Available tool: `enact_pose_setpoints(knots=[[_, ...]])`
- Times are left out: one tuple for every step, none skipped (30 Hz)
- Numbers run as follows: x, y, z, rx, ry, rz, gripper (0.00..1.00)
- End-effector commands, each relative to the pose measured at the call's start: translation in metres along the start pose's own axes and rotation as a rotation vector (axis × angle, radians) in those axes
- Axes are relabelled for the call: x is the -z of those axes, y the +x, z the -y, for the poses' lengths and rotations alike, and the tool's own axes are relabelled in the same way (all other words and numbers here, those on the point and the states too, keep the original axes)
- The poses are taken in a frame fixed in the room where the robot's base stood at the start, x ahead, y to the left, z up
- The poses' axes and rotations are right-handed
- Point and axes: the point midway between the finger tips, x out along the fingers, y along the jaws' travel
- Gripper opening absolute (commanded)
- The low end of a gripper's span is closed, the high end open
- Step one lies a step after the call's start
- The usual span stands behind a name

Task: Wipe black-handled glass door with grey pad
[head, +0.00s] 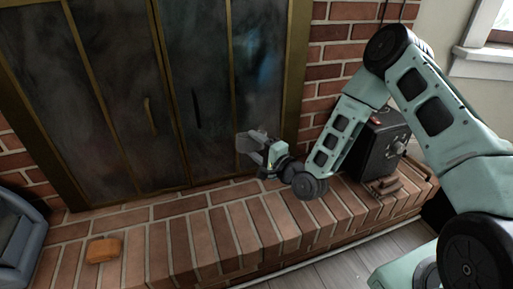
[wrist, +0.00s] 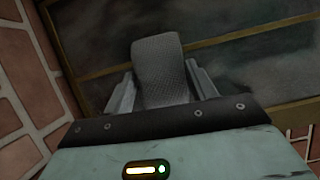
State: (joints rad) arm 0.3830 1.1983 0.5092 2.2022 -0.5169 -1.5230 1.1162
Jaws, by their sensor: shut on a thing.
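The black-handled glass door (head: 213,72) is the right one of the fireplace doors in the head view. It looks shut, with dark, smoky-streaked glass and a paler bluish patch towards its right. Its black handle (head: 197,108) is upright. My gripper (head: 262,150) is low in front of the door's right part, right of and below the handle. It is shut on the grey pad (head: 247,143). In the wrist view the pad (wrist: 160,72) stands out between the two fingers (wrist: 162,88), towards the glass and brass frame. I cannot tell whether it touches the glass.
The left glass door (head: 120,110) has a brass handle. An orange-brown block (head: 103,250) lies on the brick hearth (head: 180,238). A black box (head: 378,145) and reddish-brown pieces (head: 384,187) are at right. A blue-grey object (head: 22,225) is at left. The middle hearth is clear.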

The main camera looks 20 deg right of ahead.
Motion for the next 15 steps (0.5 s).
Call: enact_pose_setpoints(knots=[[0.001,0.001,-0.013,0.002,-0.002,0.001,0.38],[0.001,0.001,-0.015,0.003,-0.002,0.002,0.38],[0.001,0.002,-0.017,0.004,-0.001,0.002,0.38],[0.001,0.002,-0.018,0.004,-0.001,0.002,0.38],[0.002,0.002,-0.019,0.005,-0.002,0.001,0.38],[0.002,0.003,-0.019,0.005,-0.002,0.001,0.38],[0.003,0.004,-0.02,0.005,-0.002,0.001,0.38],[0.003,0.004,-0.02,0.006,-0.002,0.0,0.38],[0.004,0.006,-0.019,0.006,-0.002,0.0,0.38],[0.004,0.008,-0.019,0.006,-0.002,0.0,0.38],[0.005,0.01,-0.019,0.007,-0.001,0.0,0.38],[0.007,0.013,-0.019,0.007,-0.002,-0.001,0.38],[0.008,0.015,-0.019,0.007,-0.002,0.0,0.38],[0.009,0.018,-0.019,0.006,-0.002,0.0,0.38],[0.01,0.022,-0.019,0.007,-0.003,-0.001,0.38]])
